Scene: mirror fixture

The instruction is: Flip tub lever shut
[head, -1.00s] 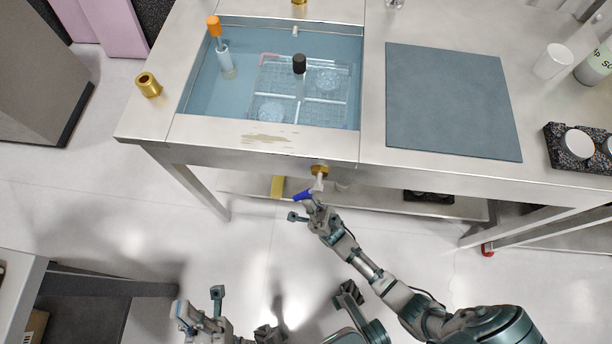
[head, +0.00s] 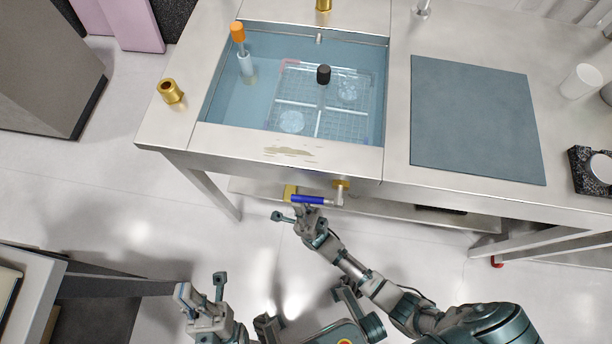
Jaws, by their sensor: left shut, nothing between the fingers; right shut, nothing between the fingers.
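The tub (head: 225,95) is a sunken blue basin of water in the metal bench. Below its front edge is a brass valve (head: 341,185) with a lever (head: 308,199). The lever's blue handle lies roughly level in the picture, extending left from the valve. My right gripper (head: 299,213) is shut with nothing held, just below the handle's left part; I cannot tell whether it touches. My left gripper (head: 202,292) is shut and empty, low at the left over the floor, away from the bench.
In the tub are a clear rack (head: 340,125), an orange-topped stick (head: 238,34) and a black-topped stick (head: 323,75). A brass fitting (head: 170,92) stands on the bench's left corner. A grey-blue mat (head: 475,120) lies on the right. A lower shelf (head: 465,219) runs beneath the bench.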

